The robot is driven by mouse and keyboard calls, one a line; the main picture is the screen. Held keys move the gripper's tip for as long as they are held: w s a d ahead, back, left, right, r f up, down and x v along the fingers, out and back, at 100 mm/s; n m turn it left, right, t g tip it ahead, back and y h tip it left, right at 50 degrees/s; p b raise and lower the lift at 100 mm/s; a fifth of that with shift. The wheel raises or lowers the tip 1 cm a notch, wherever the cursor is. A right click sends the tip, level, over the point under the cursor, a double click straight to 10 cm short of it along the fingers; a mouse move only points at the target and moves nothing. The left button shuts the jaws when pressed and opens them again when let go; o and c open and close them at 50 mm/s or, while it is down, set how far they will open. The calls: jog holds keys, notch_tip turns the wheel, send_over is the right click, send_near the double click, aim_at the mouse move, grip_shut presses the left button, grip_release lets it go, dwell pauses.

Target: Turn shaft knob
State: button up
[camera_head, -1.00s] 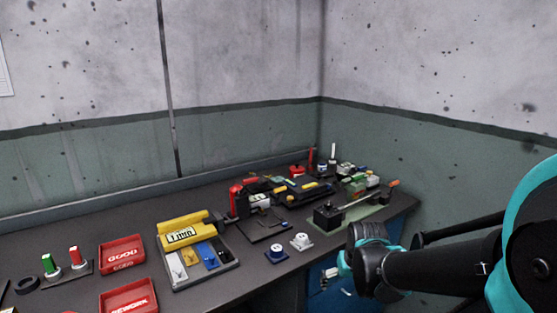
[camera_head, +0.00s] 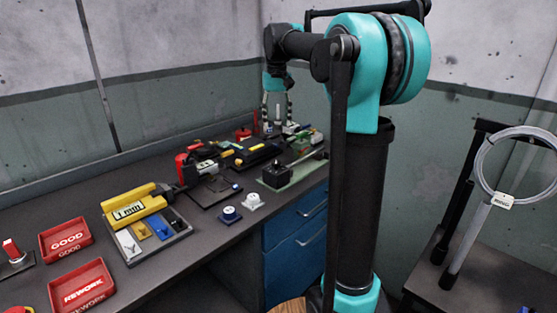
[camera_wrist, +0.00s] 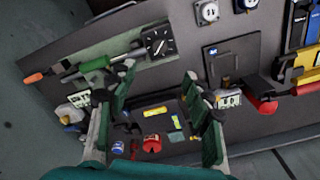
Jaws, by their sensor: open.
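A black box with a round dial and white pointer (camera_wrist: 158,42) shows at the top of the wrist view. In the head view this black box (camera_head: 277,174) sits on a green plate near the bench's right end. A rod with an orange end (camera_wrist: 34,77) lies left of the box in the wrist view, beside a green cylindrical part (camera_wrist: 96,63). I cannot tell which of these is the shaft knob. My gripper (camera_wrist: 158,74) is open and empty, fingers pointing down above the bench. In the head view my gripper (camera_head: 277,118) is over the back right of the bench, apart from the box.
A black tray with yellow pieces (camera_wrist: 160,125) lies below my fingers. Two small round fittings (camera_head: 252,201) stand in front.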

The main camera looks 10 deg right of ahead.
aim_at(276, 162)
jog(key=f, duration=1.5)
jog(key=shift+w+a+f, duration=0.1)
jog(key=shift+w+f, duration=0.2)
jog(key=shift+w, duration=0.1)
jog(key=c, duration=1.2)
